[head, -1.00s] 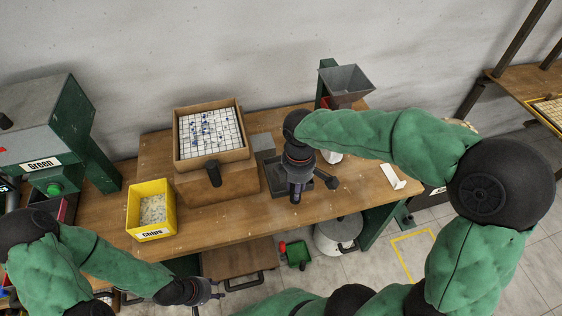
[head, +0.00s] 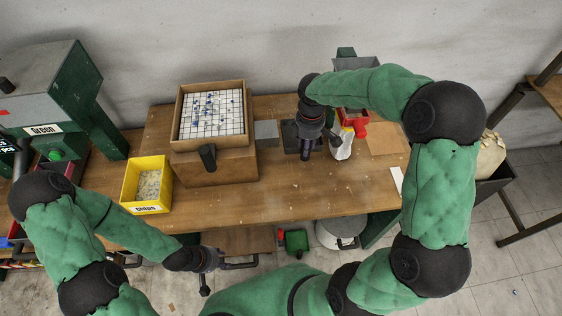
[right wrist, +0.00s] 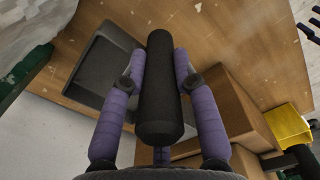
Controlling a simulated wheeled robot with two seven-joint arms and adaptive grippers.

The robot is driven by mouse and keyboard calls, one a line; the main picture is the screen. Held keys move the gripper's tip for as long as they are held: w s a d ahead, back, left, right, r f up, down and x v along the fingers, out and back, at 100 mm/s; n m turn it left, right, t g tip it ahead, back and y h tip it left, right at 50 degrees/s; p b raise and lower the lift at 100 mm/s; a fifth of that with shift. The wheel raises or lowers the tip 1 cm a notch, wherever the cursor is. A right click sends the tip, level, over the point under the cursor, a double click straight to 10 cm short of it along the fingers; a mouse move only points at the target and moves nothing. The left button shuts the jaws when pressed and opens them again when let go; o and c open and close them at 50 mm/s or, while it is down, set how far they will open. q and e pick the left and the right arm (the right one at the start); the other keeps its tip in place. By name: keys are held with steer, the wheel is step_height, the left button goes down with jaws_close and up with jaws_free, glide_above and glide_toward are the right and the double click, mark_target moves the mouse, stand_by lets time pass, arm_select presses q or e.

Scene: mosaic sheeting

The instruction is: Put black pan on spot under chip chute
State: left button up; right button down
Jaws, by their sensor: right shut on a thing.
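The black pan (head: 291,135) is a dark, shallow, square tray near the back of the wooden bench, partly hidden by my right arm. My right gripper (head: 306,150) is shut on its black cylindrical handle (right wrist: 162,90), with purple fingers on both sides in the right wrist view. The pan's tray (right wrist: 106,62) lies beside the handle there; I cannot tell whether it touches the bench. A grey hopper over a red part (head: 354,116), likely the chip chute, stands to its right, partly behind my arm. My left gripper (head: 218,272) is open and empty at the bench's front.
A wooden box (head: 176,138) with a mosaic sheet and black handle stands left of the pan. A grey plate (head: 266,132) lies between them. A yellow chips bin (head: 132,187) is further left. A white bottle-like item (head: 343,145) stands close right of my right gripper. The front bench is clear.

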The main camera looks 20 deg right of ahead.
mark_target(305, 159)
step_height(305, 159, down, 8)
steer(key=shift+r+b, duration=0.1)
steer(key=shift+b, duration=1.1)
steer(key=a, duration=0.1)
steer(key=w+a, duration=0.1)
steer(key=a, duration=0.1)
steer(key=shift+a+r+b, duration=0.15)
steer(key=shift+a+b, duration=0.1)
steer(key=shift+b, duration=0.05)
steer(key=shift+a, duration=0.35)
steer(key=a, duration=0.1)
steer(key=w+a+b, duration=0.1)
steer(key=a, duration=0.1)
steer(key=shift+a, duration=0.3)
steer(key=shift+f+b, duration=0.45)
steer(key=shift+f, duration=0.2)
